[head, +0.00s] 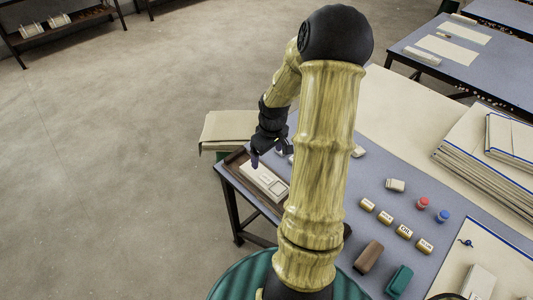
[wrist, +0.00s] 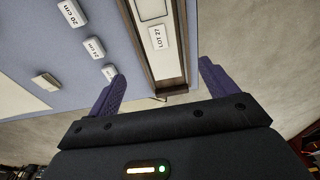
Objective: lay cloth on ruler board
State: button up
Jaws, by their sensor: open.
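My gripper (head: 257,160) is over the left end of the blue-grey table, its purple fingertips near a brown tray. In the wrist view my gripper (wrist: 160,88) is open, and no cloth shows between its fingers. A brown-rimmed tray (wrist: 180,60) with a pale insert lies ahead of the fingers; a white tag (wrist: 156,37) on it reads "LOT 27". The tray (head: 236,159) also shows in the head view, partly hidden by my arm. White blocks marked "20 cm" (wrist: 72,12) and "24 cm" (wrist: 94,47) lie beside it. I cannot tell which surface is the cloth or the ruler board.
A beige flat stack (head: 228,127) stands beyond the tray. Labelled tan blocks (head: 405,232), red (head: 422,203) and blue (head: 444,216) jars, and brown (head: 368,256) and green (head: 399,280) blocks stand at right. Stacked sheets (head: 480,150) lie farther right. My arm hides the table's middle.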

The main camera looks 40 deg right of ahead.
jog(key=s+a+r, duration=0.3)
jog(key=a, duration=0.4)
jog(key=s+a+r+m, duration=0.1)
jog(key=s+a+r, duration=0.2)
jog(key=a, duration=0.4)
jog(key=s+a+r+t, duration=0.1)
jog(key=s+a+r, duration=0.2)
jog(key=a, duration=0.4)
jog(key=shift+a+m, duration=0.3)
jog(key=shift+a, duration=0.1)
jog(key=shift+c, duration=0.5)
